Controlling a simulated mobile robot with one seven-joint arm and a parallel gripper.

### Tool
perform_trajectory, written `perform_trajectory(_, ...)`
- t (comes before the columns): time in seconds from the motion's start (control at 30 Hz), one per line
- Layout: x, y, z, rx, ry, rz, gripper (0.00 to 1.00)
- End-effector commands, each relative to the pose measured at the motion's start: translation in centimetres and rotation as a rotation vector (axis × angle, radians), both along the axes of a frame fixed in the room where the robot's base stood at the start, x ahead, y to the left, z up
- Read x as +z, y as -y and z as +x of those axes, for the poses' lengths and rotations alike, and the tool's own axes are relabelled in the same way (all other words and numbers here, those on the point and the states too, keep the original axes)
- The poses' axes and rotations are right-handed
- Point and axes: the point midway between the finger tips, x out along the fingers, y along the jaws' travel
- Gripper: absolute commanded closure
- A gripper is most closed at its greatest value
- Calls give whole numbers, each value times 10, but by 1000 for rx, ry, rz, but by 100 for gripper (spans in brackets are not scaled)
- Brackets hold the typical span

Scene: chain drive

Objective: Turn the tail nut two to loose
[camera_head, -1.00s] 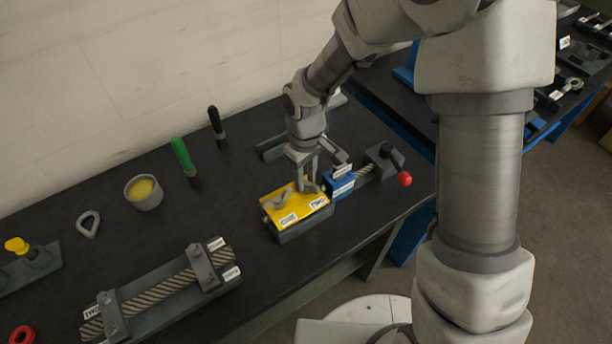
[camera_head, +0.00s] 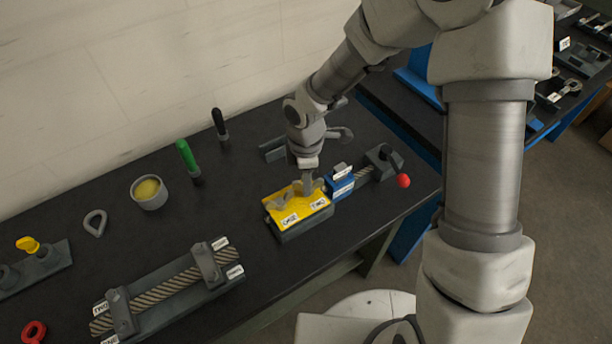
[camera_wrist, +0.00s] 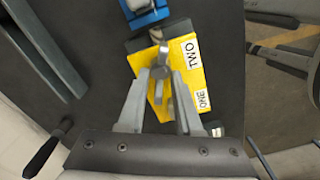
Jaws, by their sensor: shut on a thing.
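A yellow plate (camera_head: 302,211) on a dark block carries two grey wing nuts and the labels ONE and TWO. It also shows in the wrist view (camera_wrist: 184,95). Tail nut two (camera_wrist: 165,52) sits beside the TWO label, towards the blue block. My gripper (camera_head: 305,190) points down onto it from above. In the wrist view my gripper's fingers (camera_wrist: 164,74) close in on this nut, and the jaws are shut on it. Tail nut one (camera_head: 281,201) stands at the plate's left end; in the wrist view it is partly hidden between the fingers.
A blue block (camera_head: 340,186) adjoins the plate, with a rope running to a red-knobbed lever (camera_head: 402,181). A rope clamp fixture (camera_head: 170,290) lies front left. A cup (camera_head: 149,192) and a green-handled tool (camera_head: 187,157) stand behind. Bare bench lies between them.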

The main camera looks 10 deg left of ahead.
Motion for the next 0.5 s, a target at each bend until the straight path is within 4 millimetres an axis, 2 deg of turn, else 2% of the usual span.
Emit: perform_trajectory(0.5, -1, 2, -5, 451, -8, -1, 100)
